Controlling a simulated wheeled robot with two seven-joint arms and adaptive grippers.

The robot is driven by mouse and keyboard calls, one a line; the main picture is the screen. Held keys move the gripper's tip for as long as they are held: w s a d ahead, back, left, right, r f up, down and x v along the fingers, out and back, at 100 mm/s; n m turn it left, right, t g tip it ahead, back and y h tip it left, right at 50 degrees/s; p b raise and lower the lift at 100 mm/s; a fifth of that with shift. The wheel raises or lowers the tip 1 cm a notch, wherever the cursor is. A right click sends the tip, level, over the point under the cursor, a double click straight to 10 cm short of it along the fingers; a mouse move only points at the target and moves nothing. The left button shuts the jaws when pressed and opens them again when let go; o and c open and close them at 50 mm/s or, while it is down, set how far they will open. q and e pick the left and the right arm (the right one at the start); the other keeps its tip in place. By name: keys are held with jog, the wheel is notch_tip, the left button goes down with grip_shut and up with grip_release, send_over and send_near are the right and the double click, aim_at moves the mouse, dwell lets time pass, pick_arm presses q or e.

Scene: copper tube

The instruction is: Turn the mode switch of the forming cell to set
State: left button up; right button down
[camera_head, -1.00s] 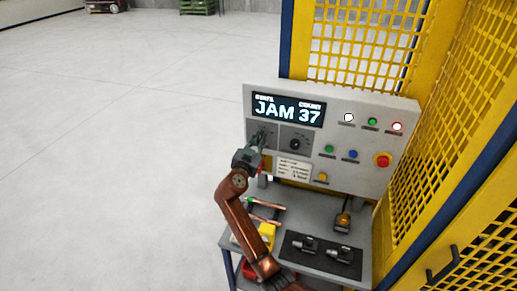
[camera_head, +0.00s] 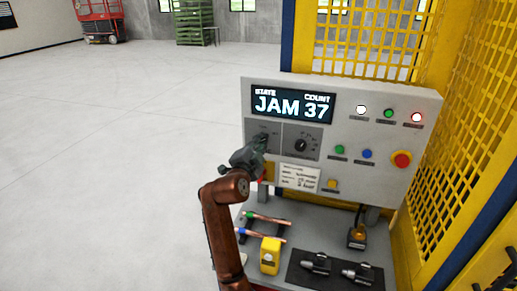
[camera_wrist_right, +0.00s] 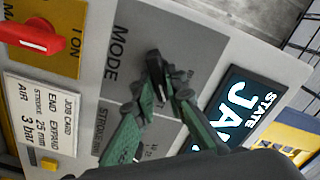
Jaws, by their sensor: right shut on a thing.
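The forming cell's grey control panel (camera_head: 385,100) carries a display (camera_head: 292,104) reading "STATE JAM" and "COUNT 37". Below the display, the mode switch is mostly hidden by my right gripper (camera_head: 262,143) in the head view. In the right wrist view, the dark mode switch knob (camera_wrist_right: 155,68) sits on a grey plate beside the word "MODE". The green fingers of my right gripper (camera_wrist_right: 169,84) are closed at this knob, one on each side. The knob's exact setting cannot be read. My left gripper is not in view.
A stroke dial (camera_head: 301,146) is right of the mode switch. A red handle (camera_wrist_right: 35,37) is on a yellow plate nearby. An emergency stop (camera_head: 401,159) is at the panel's right. Copper tubes (camera_head: 268,219) and a yellow device (camera_head: 270,256) lie on the bench below. Yellow mesh (camera_head: 470,150) stands right.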

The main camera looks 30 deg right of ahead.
jog(key=shift+r+m+b, duration=0.1)
jog(key=shift+m+b, duration=0.4)
jog(key=c, duration=2)
grip_release()
jog(key=shift+d, duration=0.1)
jog(key=shift+o, duration=0.2)
jog(key=v, duration=1.2)
